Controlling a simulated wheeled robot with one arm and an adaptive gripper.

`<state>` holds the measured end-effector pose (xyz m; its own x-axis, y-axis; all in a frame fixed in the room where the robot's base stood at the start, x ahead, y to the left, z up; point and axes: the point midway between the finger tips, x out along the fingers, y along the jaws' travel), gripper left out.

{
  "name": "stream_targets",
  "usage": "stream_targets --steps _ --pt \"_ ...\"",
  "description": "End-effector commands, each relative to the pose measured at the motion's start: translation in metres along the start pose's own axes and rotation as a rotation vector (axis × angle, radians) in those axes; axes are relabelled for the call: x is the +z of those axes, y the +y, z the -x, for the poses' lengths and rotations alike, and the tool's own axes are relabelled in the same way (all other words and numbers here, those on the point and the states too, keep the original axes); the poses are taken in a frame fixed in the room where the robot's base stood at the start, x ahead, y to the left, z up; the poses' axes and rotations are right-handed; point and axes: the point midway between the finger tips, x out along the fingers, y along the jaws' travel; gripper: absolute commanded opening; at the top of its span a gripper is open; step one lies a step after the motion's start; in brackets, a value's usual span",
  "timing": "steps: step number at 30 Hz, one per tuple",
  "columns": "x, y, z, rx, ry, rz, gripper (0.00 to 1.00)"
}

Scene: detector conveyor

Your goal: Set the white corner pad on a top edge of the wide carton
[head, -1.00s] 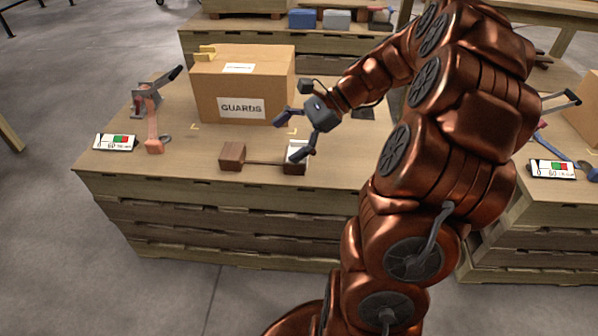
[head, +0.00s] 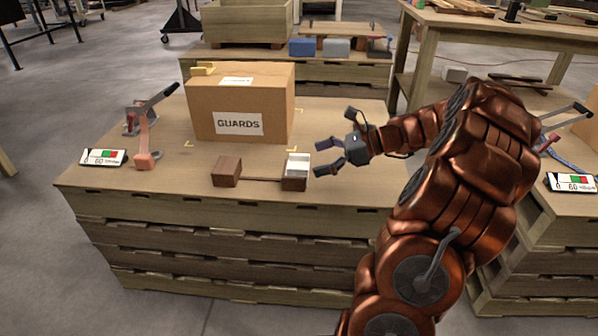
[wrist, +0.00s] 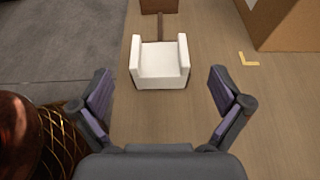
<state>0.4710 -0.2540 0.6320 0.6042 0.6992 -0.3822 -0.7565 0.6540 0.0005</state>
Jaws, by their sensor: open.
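The white corner pad (head: 298,165) rests on the right brown block of a small wooden stand on the table. In the wrist view the pad (wrist: 160,64) lies ahead of my gripper, centred between the fingers but beyond their tips. My gripper (head: 324,157) is open and empty, just right of the pad; its spread fingers also show in the wrist view (wrist: 160,88). The wide carton (head: 240,104), marked GUARDS, stands upright behind the stand.
The stand's left brown block (head: 227,171) is bare. Yellow corner marks (head: 189,144) lie on the table (head: 330,115) around the carton.

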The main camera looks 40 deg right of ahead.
Motion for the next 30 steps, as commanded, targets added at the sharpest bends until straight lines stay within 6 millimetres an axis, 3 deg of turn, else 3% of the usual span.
stream_targets --steps 9,18,30 --pt "0.000 0.000 -0.036 -0.001 0.001 0.001 1.00" --pt "0.002 0.000 -0.038 -0.002 0.001 0.000 1.00" --pt "0.002 0.000 -0.038 -0.002 0.000 0.000 0.58"
